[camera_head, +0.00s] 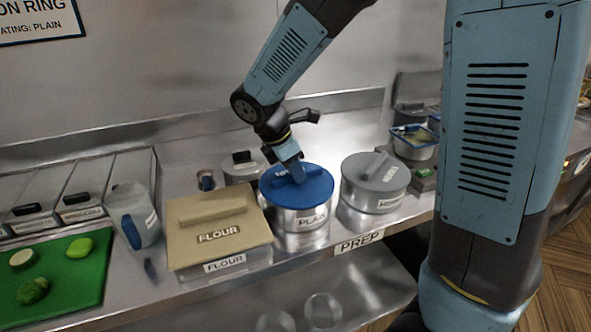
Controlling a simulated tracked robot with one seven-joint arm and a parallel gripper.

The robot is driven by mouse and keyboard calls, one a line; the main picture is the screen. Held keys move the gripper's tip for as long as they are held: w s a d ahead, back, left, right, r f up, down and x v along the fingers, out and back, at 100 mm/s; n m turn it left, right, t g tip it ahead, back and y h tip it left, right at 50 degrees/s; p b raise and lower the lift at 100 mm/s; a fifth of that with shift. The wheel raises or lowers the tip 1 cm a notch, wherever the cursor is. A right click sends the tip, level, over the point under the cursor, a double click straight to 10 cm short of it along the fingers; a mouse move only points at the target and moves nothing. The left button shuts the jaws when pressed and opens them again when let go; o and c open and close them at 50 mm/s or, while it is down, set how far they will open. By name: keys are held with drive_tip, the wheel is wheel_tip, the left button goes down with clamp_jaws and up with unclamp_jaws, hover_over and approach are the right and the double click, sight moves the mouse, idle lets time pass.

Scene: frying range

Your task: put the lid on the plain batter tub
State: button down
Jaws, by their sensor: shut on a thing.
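The plain batter tub (303,222) is a round metal tub with a label reading "PLAI", its end cut off or unclear. It stands on the steel counter near the front edge. A round blue lid (316,190) sits over its top and looks level. From this view I cannot tell whether it is fully seated. My gripper (295,174) is above the lid, shut on the lid's raised handle. The gripper hides part of the handle and the back of the lid.
A flour box (215,220) with a tan lid stands close on the left. A grey-lidded tub (376,180) stands close on the right. Another lidded tub (240,166) is behind. A measuring jug (132,212) and green board (82,285) are further left.

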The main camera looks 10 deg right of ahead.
drive_tip(key=shift+f, duration=0.2)
drive_tip(key=c, duration=1)
unclamp_jaws()
drive_tip(key=v, duration=1.3)
drive_tip(key=s+d+r+m+t+y, duration=0.1)
drive_tip(key=s+d+m, duration=0.4)
drive_tip(key=d+m, duration=0.2)
drive_tip(key=s+d+r+m+t+y, duration=0.1)
drive_tip(key=s+d+m+y, duration=0.1)
drive_tip(key=s+d+m, duration=0.3)
drive_tip(key=s+d+r+m+t+y, duration=0.1)
drive_tip(key=s+d+m+t, duration=0.1)
drive_tip(key=s+d+m, duration=0.3)
drive_tip(key=shift+s+d+r+m, duration=0.1)
drive_tip(key=shift+d+m, duration=1.1)
drive_tip(key=shift+s+d+r+m, duration=0.1)
drive_tip(key=shift+d+m, duration=1.1)
